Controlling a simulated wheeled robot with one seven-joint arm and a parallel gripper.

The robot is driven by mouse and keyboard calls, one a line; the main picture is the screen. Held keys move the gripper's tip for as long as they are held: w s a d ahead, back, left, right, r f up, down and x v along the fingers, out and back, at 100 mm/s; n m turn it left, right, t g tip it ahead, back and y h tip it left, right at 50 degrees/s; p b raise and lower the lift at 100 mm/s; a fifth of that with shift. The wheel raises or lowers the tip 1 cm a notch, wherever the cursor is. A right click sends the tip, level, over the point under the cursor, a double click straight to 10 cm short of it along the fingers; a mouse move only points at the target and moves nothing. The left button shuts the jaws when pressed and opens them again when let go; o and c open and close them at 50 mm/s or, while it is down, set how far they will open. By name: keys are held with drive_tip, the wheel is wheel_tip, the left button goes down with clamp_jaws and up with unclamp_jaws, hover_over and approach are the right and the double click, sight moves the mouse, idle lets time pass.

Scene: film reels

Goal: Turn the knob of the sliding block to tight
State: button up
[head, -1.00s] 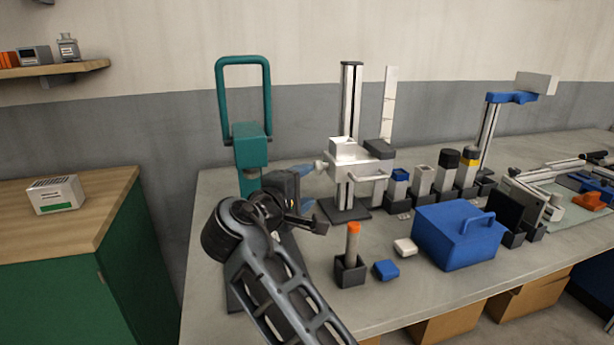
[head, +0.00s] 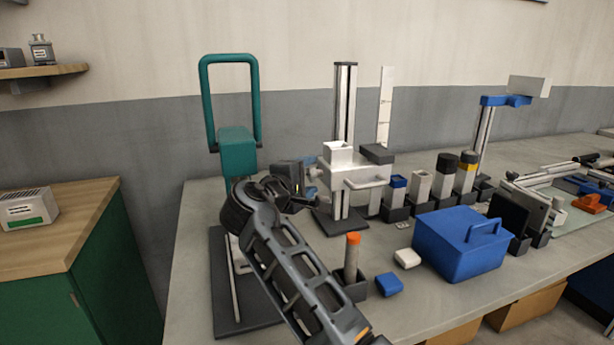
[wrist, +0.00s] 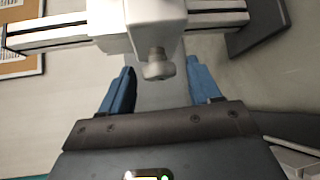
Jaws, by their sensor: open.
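The sliding block (head: 350,175) is a white block on an upright dark-and-silver column. Its small grey knob (head: 316,174) sticks out on the left side. In the wrist view the knob (wrist: 158,67) is near the middle, below the white block (wrist: 150,22). My gripper (head: 308,170) is beside the knob, on its left. It is open, with its blue fingers (wrist: 162,85) on either side of the knob in the wrist view and a gap on both sides. I cannot tell how deep the knob sits between them.
A teal press-like stand (head: 238,155) rises at the left, close behind my arm. An orange-topped post (head: 352,252) stands just right of my forearm. A blue box (head: 460,245), small caps and several block holders are to the right on the grey bench (head: 200,215).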

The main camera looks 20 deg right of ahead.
drive_tip(key=c, duration=1)
drive_tip(key=f+b, duration=0.1)
drive_tip(key=b, duration=0.2)
drive_tip(key=shift+m, duration=0.3)
drive_tip(key=shift+c, duration=0.2)
drive_tip(key=m+t+h+b, duration=0.1)
drive_tip(key=b, duration=0.2)
drive_tip(key=shift+r, duration=0.25)
drive_tip(key=o, duration=1)
drive_tip(key=shift+r, duration=0.1)
drive_tip(key=shift+o, duration=0.2)
